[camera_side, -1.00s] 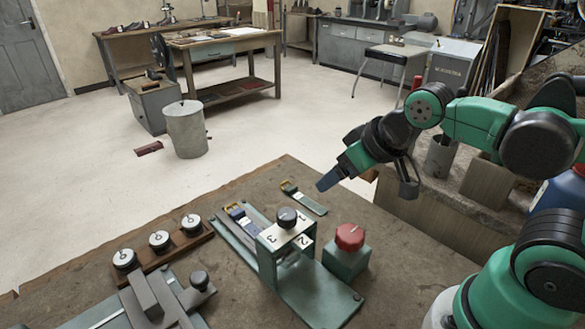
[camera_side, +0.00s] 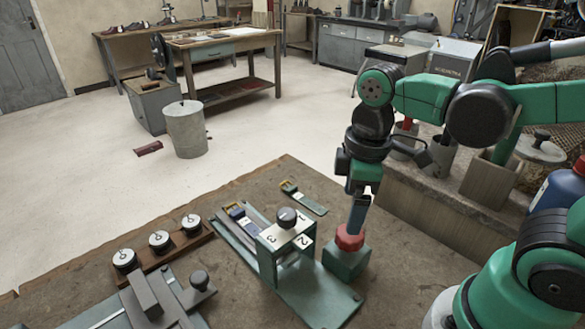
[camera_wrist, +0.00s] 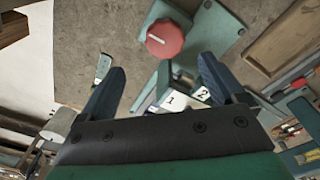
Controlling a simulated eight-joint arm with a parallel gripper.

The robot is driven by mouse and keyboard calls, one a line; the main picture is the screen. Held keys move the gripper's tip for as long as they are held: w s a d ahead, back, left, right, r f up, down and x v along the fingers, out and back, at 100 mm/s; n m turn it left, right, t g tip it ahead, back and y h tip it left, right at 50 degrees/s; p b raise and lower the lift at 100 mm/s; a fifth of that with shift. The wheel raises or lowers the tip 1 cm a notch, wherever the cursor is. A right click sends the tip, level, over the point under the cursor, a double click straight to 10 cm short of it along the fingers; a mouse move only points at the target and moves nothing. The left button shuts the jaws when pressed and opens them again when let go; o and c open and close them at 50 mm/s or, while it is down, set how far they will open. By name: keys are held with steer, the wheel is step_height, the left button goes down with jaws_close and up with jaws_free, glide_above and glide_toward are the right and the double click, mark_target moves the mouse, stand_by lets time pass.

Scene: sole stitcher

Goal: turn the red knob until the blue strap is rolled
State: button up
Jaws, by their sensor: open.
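The red knob (camera_side: 348,241) sits on a green block (camera_side: 346,262) at the right of the strap fixture's green base plate (camera_side: 318,300). My gripper (camera_side: 354,228) points down at the knob, and its fingers overlap the knob's upper part in the side view; contact cannot be told. In the wrist view the knob (camera_wrist: 165,38) shows beyond the spread, empty fingers of my gripper (camera_wrist: 160,66).
The numbered block with a dark knob (camera_side: 286,216) stands close left of the red knob. Several white dials (camera_side: 159,240) and a clamp-like tool (camera_side: 150,298) are at left. The bench's front right is bare.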

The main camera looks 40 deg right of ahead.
mark_target(349, 238)
steer(key=shift+s+f+n+g, duration=0.1)
steer(key=shift+s+n+g, duration=0.1)
steer(key=shift+n+g, duration=0.25)
steer(key=shift+f, duration=2.75)
steer(key=c, duration=1.3)
